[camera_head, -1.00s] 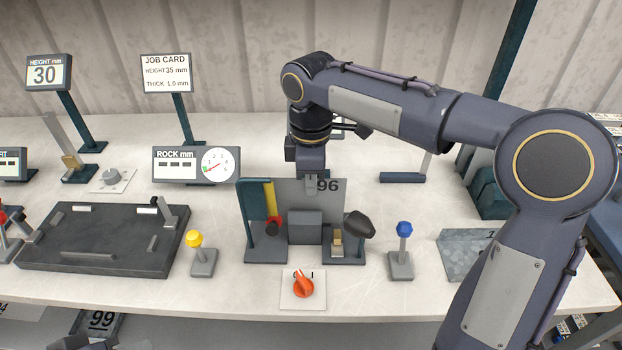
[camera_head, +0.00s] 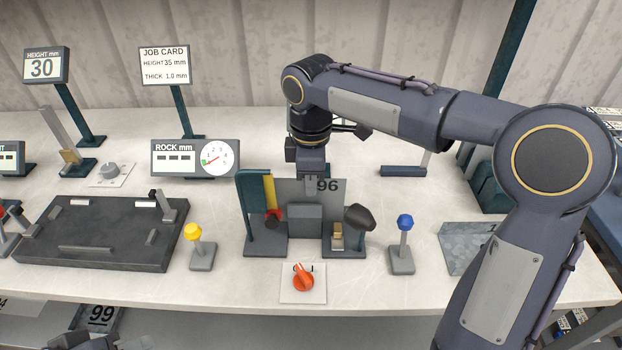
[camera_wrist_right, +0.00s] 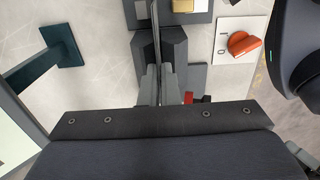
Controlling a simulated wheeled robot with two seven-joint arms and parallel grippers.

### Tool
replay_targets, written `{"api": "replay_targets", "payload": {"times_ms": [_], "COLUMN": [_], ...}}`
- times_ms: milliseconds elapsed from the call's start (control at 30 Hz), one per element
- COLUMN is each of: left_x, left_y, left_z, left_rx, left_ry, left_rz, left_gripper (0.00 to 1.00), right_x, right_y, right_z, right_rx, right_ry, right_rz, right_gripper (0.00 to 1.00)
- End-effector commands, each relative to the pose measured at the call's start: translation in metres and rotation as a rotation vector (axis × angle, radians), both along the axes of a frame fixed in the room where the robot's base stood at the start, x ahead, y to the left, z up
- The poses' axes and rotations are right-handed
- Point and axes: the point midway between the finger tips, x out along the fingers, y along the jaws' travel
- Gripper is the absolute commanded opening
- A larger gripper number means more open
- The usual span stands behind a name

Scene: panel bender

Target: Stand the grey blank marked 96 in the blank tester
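The grey blank marked 96 (camera_head: 325,196) stands upright at the blank tester (camera_head: 265,245), behind its grey block (camera_head: 305,220). Its lower edge is hidden by the block, so I cannot tell whether it is seated. My right gripper (camera_head: 312,184) is over the blank's top edge. In the right wrist view, the blank (camera_wrist_right: 155,45) shows edge-on as a thin plate between the fingers of the right gripper (camera_wrist_right: 156,82), which look closed on it. My left gripper (camera_head: 85,341) shows only in part at the bottom left; its fingers are not clear.
An orange knob (camera_head: 303,278) sits in front of the tester. A yellow-topped post (camera_head: 194,233) stands left of it and a blue-topped post (camera_head: 404,224) right. A dark fixture plate (camera_head: 105,232) lies at left. Another grey sheet (camera_head: 460,245) lies at right.

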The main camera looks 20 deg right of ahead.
Motion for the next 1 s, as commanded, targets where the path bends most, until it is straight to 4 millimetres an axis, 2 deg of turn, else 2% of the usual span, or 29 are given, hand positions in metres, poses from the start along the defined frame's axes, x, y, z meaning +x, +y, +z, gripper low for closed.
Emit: {"api": "replay_targets", "payload": {"times_ms": [67, 200, 300, 533, 633, 1000], "left_x": [0.000, 0.000, 0.000, 0.000, 0.000, 0.000], "left_y": [0.000, 0.000, 0.000, 0.000, 0.000, 0.000], "left_z": [-0.001, -0.001, -0.001, -0.001, 0.000, 0.008], "left_rx": [0.000, 0.000, 0.000, 0.000, 0.000, 0.000], "left_ry": [0.000, 0.000, 0.000, 0.000, 0.000, 0.000], "left_rz": [0.000, 0.000, 0.000, 0.000, 0.000, 0.000], "left_gripper": [0.36, 0.36, 0.36, 0.36, 0.36, 0.36], "right_x": [0.000, 0.000, 0.000, 0.000, 0.000, 0.001], "right_y": [0.000, 0.000, 0.000, 0.000, 0.000, 0.001], "right_z": [-0.002, -0.002, -0.002, -0.001, 0.005, 0.064], "right_rx": [0.000, 0.000, 0.000, 0.000, 0.000, 0.001], "right_ry": [0.000, 0.000, 0.000, 0.000, -0.002, -0.002], "right_rz": [0.000, 0.000, 0.000, 0.000, 0.000, 0.001], "right_gripper": [0.00, 0.18, 0.28, 0.28, 0.28, 0.28]}}
